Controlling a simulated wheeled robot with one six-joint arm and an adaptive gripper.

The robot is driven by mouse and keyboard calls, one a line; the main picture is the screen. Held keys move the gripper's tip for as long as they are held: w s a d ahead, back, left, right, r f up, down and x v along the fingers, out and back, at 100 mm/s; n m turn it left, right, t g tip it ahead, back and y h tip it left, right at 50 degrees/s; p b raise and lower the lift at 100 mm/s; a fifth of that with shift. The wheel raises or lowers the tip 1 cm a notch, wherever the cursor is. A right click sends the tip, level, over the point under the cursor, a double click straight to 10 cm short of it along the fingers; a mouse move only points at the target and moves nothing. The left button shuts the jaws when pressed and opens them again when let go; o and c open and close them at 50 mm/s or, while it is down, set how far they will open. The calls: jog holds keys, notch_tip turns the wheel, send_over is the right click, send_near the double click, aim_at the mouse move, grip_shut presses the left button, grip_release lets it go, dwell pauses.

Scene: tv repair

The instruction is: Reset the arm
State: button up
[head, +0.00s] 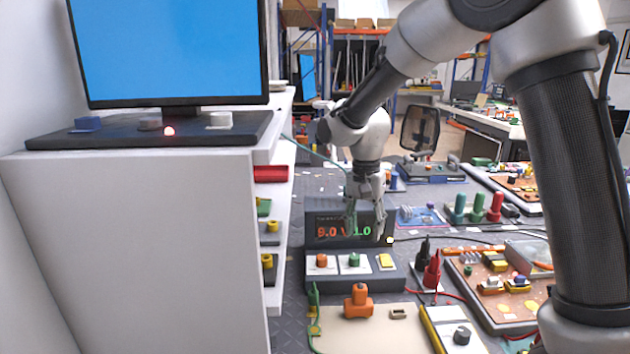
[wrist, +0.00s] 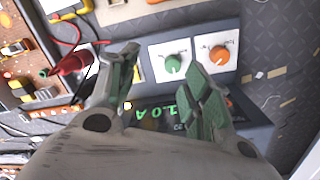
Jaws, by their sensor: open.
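My arm reaches from the right of the head view down to the bench. My gripper (head: 366,226) hangs in front of the power supply (head: 352,286), partly covering its display, which reads 9.0 V and 1.0. In the wrist view my gripper (wrist: 164,62) is open, with nothing between its fingers. The power supply's green knob (wrist: 173,65) and orange knob (wrist: 217,54) show just beyond the fingertips. The fingers appear apart from the knobs. In the head view the orange knob (head: 321,260), green knob (head: 354,260) and yellow switch (head: 386,261) line its front.
A white cabinet (head: 135,230) with a blue-screened monitor (head: 170,50) fills the left. Red and black probes (head: 432,270) stand right of the supply. Circuit boards (head: 500,285) lie farther right. An orange clip (head: 358,301) is in front of the supply.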

jog(key=s+d+r+n+t, duration=0.2)
jog(key=s+d+r, duration=0.4)
jog(key=s+d, duration=0.5)
jog(key=s+d+r+n+t, duration=0.3)
jog(key=s+d+r, duration=0.4)
jog(key=s+d, duration=0.4)
jog(key=s, duration=0.3)
jog(key=shift+r+n, duration=0.15)
jog(key=shift+n, duration=0.25)
jog(key=shift+s, duration=0.1)
